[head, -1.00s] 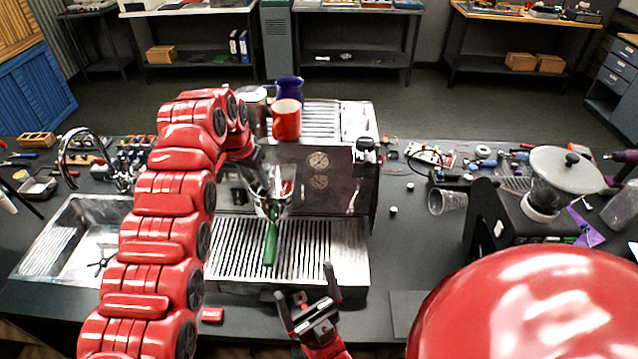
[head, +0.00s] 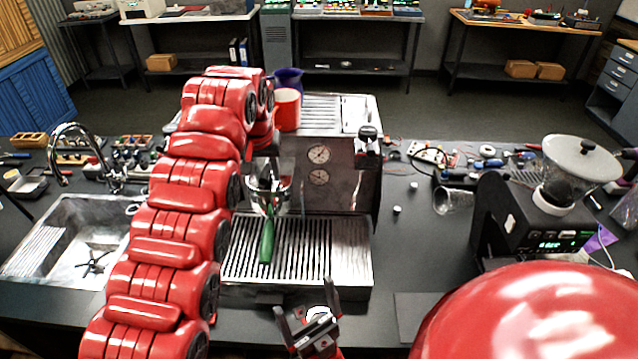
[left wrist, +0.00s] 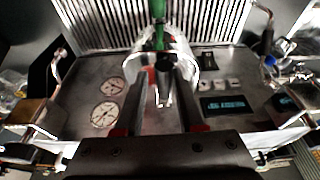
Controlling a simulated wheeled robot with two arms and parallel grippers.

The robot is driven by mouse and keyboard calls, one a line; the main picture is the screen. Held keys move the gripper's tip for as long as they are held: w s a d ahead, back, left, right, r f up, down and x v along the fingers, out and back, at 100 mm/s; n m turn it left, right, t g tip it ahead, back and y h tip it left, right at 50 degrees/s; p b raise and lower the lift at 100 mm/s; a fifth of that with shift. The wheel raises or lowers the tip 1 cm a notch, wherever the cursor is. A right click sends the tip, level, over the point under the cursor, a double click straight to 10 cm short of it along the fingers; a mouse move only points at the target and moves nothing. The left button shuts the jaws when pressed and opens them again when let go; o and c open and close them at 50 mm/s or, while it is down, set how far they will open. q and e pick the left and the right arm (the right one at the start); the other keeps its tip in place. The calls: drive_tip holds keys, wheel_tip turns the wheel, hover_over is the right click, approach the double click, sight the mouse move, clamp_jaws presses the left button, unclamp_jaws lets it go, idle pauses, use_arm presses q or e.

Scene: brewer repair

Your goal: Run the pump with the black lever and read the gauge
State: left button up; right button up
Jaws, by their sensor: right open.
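The espresso machine's steel front (head: 340,200) carries two round white gauges, an upper one (head: 320,153) and a lower one (head: 318,177). In the left wrist view both gauges (left wrist: 105,113) show left of my fingers; their needles are too small to read. A portafilter with a green handle (head: 267,241) sits at the group. A black knob (head: 368,133) tops the machine's right side; I cannot tell whether it is the lever. My left gripper (left wrist: 158,68) is at the group area with its fingers apart, mostly hidden by my arm in the head view. My right gripper (head: 306,300) is open and empty before the drip tray.
An orange-red mug (head: 287,110) and a blue jug (head: 290,78) stand on the machine top. A sink (head: 70,215) is left, a grinder (head: 535,215) right. A lit display (left wrist: 225,105) is on the machine front.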

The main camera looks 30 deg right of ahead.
use_arm(q)
drive_tip(key=shift+s+d+n, duration=0.2)
drive_tip(key=shift+d+n, duration=0.1)
drive_tip(key=shift+n, duration=0.1)
drive_tip(key=shift+s+d+r+n+y+p, duration=0.25)
drive_tip(key=shift+n+p, duration=0.25)
drive_tip(key=shift+p, duration=0.4)
drive_tip(key=shift+d+n+p, duration=0.35)
drive_tip(key=shift+n+p, duration=0.15)
drive_tip(key=shift+p, duration=0.5)
drive_tip(key=shift+s+d+f, duration=0.1)
drive_tip(key=shift+f, duration=0.15)
drive_tip(key=o, duration=0.4)
